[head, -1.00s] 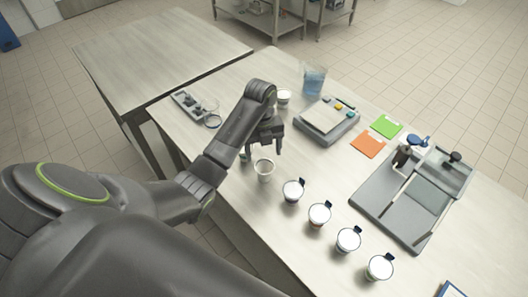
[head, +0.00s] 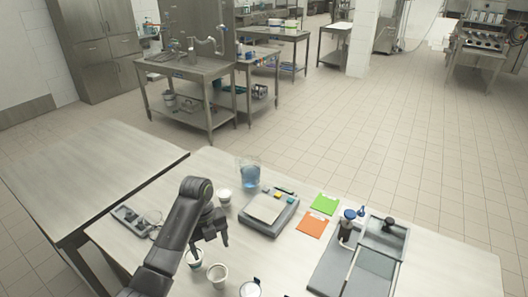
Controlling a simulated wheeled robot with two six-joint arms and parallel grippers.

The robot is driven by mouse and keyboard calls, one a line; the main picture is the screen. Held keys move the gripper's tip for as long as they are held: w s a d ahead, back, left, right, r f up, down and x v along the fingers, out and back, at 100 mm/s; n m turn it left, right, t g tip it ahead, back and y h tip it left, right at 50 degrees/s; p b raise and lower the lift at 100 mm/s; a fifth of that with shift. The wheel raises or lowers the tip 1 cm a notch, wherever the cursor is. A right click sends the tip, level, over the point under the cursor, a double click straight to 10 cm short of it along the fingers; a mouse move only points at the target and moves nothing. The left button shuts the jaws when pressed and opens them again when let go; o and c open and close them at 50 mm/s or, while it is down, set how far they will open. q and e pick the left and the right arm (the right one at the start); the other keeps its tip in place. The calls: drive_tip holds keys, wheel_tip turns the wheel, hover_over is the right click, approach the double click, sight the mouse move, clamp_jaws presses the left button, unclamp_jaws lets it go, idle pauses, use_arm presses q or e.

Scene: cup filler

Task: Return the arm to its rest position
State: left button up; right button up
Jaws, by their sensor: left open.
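My left arm comes in from the lower left. Its dark gripper (head: 210,243) points down, open and with nothing seen between its fingers. It is above the near left part of the worktable (head: 455,262). A cup (head: 194,259) shows just left of and below the fingers, and a pale cup (head: 217,277) shows below them. I cannot tell how far the fingertips are above the cups. My right gripper is not in view.
Another white cup (head: 225,196) stands behind the gripper, near a blue-filled container (head: 249,177). A scale (head: 283,214), green card (head: 325,204), orange card (head: 312,224) and grey tray (head: 330,272) lie to the right. A grey holder (head: 130,215) is left of the arm.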

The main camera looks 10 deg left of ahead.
use_arm(q)
drive_tip(key=s+a+f+n+t+y, duration=0.1)
drive_tip(key=s+f+n, duration=0.2)
drive_tip(key=s+n, duration=0.45)
drive_tip(key=s+a+f+n+t, duration=0.1)
drive_tip(key=s+f+n, duration=0.2)
drive_tip(key=s+n, duration=0.45)
drive_tip(key=s+a+r+n+t+y, duration=0.1)
drive_tip(key=s+r+n, duration=0.1)
drive_tip(key=s+n, duration=0.45)
drive_tip(key=s+a+r+n+t+y, duration=0.1)
drive_tip(key=s+r+n+t, duration=0.15)
drive_tip(key=s+n, duration=0.45)
wheel_tip(320, 180, down, 32)
drive_tip(key=s+a+g+b, duration=0.1)
drive_tip(key=s+g+b, duration=0.1)
drive_tip(key=b, duration=0.4)
drive_tip(key=s+f+b, duration=0.2)
drive_tip(key=s+f, duration=0.5)
drive_tip(key=f, duration=0.2)
drive_tip(key=s+d+f+g+h+b, duration=0.1)
drive_tip(key=s+f+b, duration=0.2)
drive_tip(key=s+f, duration=0.4)
wheel_tip(320, 180, down, 3)
drive_tip(key=shift+s+f, duration=0.15)
drive_tip(key=shift+s, duration=0.1)
